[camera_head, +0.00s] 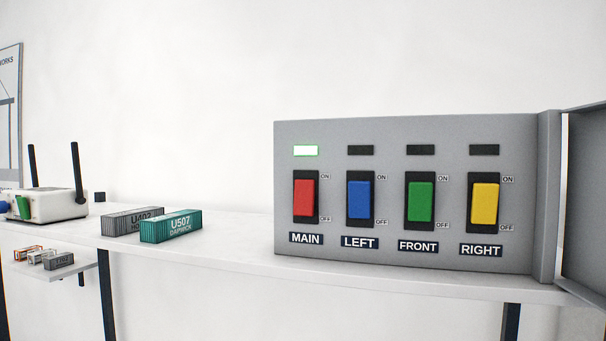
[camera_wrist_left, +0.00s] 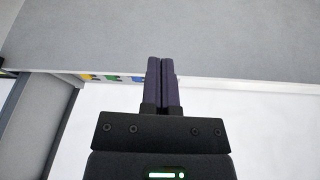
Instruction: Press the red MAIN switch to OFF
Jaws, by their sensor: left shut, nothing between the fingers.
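The red MAIN switch (camera_head: 305,198) is the leftmost rocker on a grey panel (camera_head: 400,133) in the head view. ON is printed by its top and OFF by its bottom. The lamp (camera_head: 305,150) above it is lit. My left gripper (camera_wrist_left: 161,60) shows only in the left wrist view, its dark fingers shut together and empty. Its fingertips overlap the edge of a grey surface, beside a row of small yellow, green and blue patches. No red switch shows there; the fingers may hide it. My right gripper is in neither view.
Blue LEFT (camera_head: 360,199), green FRONT (camera_head: 421,202) and yellow RIGHT (camera_head: 484,206) switches sit beside MAIN, their lamps dark. An open cover (camera_head: 588,200) stands at the right. Two containers, grey (camera_head: 122,223) and teal (camera_head: 171,227), and a white antenna box (camera_head: 55,207) are at left.

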